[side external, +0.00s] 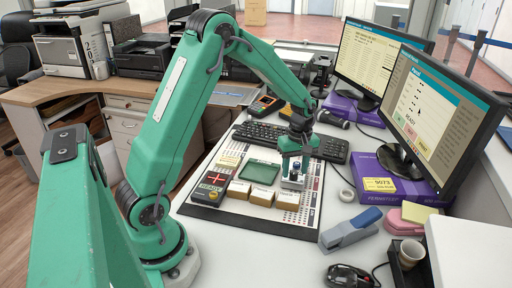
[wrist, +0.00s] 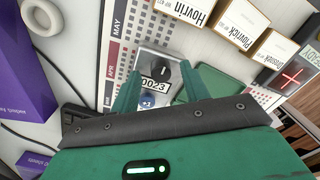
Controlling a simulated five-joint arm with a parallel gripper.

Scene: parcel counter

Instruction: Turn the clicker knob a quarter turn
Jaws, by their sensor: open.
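The clicker (wrist: 174,60) is a small grey metal box with a counter reading 0023 and a blue +1 button (wrist: 147,101). Its dark round knob (wrist: 158,72) carries a light pointer mark. In the side view the clicker (side external: 292,184) stands on the desk mat, partly hidden by my gripper (side external: 296,160). In the wrist view my gripper (wrist: 160,77) is open, with one green finger on each side of the knob. The fingers look apart from the knob. I cannot tell how far above it they are.
Several small labelled boxes (side external: 261,196), a green tray (side external: 259,171) and a READY box with a red cross (side external: 209,188) share the calendar mat (side external: 270,224). A keyboard (side external: 330,148) lies behind. A blue-grey stapler (side external: 350,231) and tape roll (side external: 346,195) lie to the right.

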